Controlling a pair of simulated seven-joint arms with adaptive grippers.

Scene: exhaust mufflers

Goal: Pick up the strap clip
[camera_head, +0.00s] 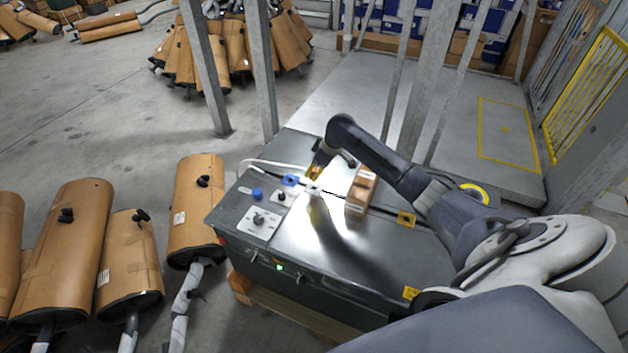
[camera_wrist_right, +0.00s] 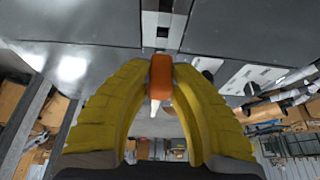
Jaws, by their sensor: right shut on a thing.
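My right gripper (camera_head: 314,174) is over the left part of the grey metal table, its yellow fingers pointing down. In the right wrist view the yellow fingers of the right gripper (camera_wrist_right: 160,75) are closed around an orange piece, which I take to be the strap clip (camera_wrist_right: 160,78). A pale strip shows just below the clip between the fingers. In the head view the fingers hide most of the clip. A white strap (camera_head: 262,163) runs along the table's far left edge toward the gripper. My left gripper is not in view.
A cardboard box (camera_head: 360,190) stands on the table (camera_head: 385,250) right of my gripper. A blue piece (camera_head: 290,180), a blue knob (camera_head: 257,194) and a switch plate (camera_head: 259,221) lie to the left. Metal posts (camera_head: 262,70) rise behind. Wrapped mufflers (camera_head: 197,205) stand left of the table.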

